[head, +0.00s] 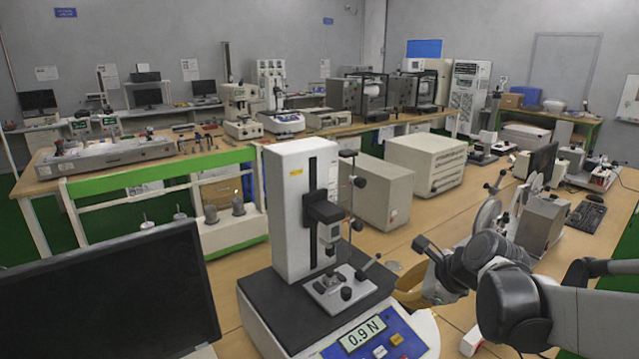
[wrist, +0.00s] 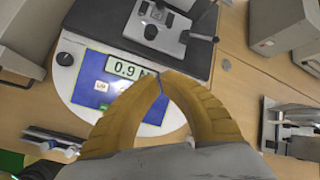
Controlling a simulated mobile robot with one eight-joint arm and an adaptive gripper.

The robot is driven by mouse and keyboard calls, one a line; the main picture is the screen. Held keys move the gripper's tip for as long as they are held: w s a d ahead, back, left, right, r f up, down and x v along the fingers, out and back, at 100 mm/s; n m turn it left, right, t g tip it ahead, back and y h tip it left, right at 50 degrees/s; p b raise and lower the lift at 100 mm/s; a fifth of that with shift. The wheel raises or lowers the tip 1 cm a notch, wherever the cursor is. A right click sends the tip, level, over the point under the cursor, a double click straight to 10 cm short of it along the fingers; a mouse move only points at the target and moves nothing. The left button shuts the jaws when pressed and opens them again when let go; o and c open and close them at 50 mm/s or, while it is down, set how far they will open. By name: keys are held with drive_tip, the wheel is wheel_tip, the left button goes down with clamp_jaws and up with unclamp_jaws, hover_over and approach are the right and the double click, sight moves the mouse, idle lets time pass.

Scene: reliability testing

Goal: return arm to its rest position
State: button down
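My arm (head: 505,290) reaches in from the right side of the head view, with its joints bent. My gripper (wrist: 161,80) shows two tan, curved fingers in the wrist view. Their tips meet, with nothing seen between them. In the wrist view they overlap the blue front panel of a tester, whose display reads 0.9. In the head view a tan finger (head: 410,297) shows just right of the tester, partly hidden by my arm.
The tester (head: 305,215) stands on the wooden bench, close to my gripper. A dark monitor (head: 110,300) is at the lower left. A beige box (head: 425,163) and a grey box stand behind the tester. A keyboard (head: 580,213) lies at the right.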

drive_tip(key=s+a+n+h, duration=0.1)
drive_tip(key=s+n+h, duration=0.3)
drive_tip(key=s+n, duration=1.6)
drive_tip(key=r+n, duration=0.1)
drive_tip(key=n, duration=0.1)
drive_tip(key=shift+s+n, duration=0.25)
drive_tip(key=shift+n, duration=0.15)
